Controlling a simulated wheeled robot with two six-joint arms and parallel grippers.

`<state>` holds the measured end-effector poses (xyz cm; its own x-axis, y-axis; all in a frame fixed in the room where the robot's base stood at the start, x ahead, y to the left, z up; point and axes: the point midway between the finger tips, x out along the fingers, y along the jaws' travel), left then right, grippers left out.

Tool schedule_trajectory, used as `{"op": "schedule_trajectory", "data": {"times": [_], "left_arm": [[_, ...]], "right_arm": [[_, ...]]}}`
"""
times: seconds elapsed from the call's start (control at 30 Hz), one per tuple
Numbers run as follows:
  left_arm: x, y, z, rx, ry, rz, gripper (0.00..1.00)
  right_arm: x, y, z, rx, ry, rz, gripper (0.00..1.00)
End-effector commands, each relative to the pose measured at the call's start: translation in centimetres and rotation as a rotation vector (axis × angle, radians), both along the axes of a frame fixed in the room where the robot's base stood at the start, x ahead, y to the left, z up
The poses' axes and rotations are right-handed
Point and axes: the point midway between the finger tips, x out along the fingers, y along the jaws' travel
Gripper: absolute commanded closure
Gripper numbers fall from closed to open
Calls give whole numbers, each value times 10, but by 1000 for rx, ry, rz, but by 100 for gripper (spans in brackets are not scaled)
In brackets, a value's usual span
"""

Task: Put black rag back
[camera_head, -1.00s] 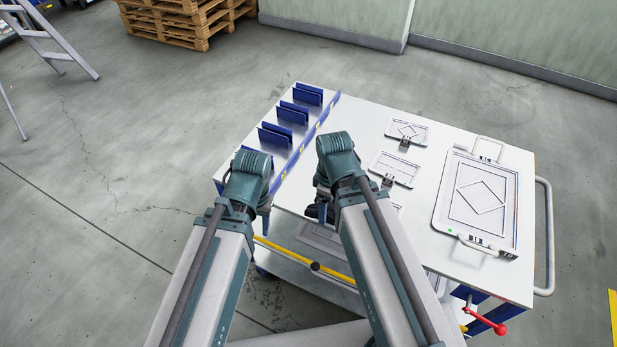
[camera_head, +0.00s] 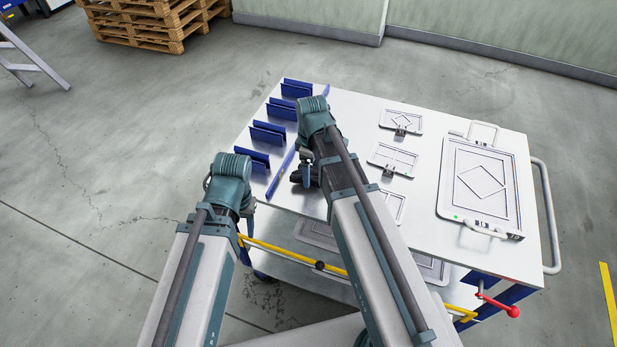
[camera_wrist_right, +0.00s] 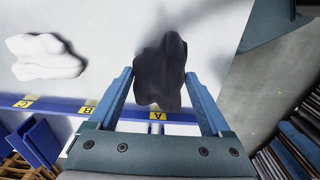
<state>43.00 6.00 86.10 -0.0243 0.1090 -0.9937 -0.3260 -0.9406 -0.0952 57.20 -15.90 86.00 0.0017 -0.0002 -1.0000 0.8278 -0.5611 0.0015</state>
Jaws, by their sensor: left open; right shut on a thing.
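The black rag (camera_wrist_right: 160,74) is a crumpled dark lump between the two fingers of my right gripper (camera_wrist_right: 163,82), which is shut on it. It is over the white cart top, close to the blue strip (camera_wrist_right: 190,117) and the yellow label A (camera_wrist_right: 157,115). In the head view my right gripper (camera_head: 303,178) is near the cart's left part, and the rag is a small dark patch mostly hidden by my arm. My left gripper (camera_head: 247,222) is open at the cart's front left corner, its fingers mostly hidden.
Blue upright dividers (camera_head: 268,132) line the cart's left edge. A white crumpled cloth (camera_wrist_right: 45,57) lies left of the black rag in the wrist view. Framed plates (camera_head: 400,121) and a large framed tray (camera_head: 449,205) occupy the right side. A red-knobbed lever (camera_head: 513,311) sticks out in front.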

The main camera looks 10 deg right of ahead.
Motion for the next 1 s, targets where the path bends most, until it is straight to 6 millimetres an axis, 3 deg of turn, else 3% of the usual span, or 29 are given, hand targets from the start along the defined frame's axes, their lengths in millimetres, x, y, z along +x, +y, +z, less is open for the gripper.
{"op": "schedule_trajectory", "data": {"times": [0.03,0.13,0.57,0.6,0.67,1.0], "left_arm": [[0,0,-13,0,0,0,50],[0,0,-22,0,0,0,50],[0,0,-25,0,0,0,50],[0,0,-24,0,0,0,50],[0,0,-23,0,0,0,50],[0,0,-21,0,0,0,50]], "right_arm": [[0,-2,-13,0,0,0,62],[0,-6,-22,0,0,1,62],[0,-7,-25,0,0,2,62],[0,-7,-24,0,0,2,12],[0,-7,-23,0,0,2,1],[0,-7,-21,0,0,2,0]]}}
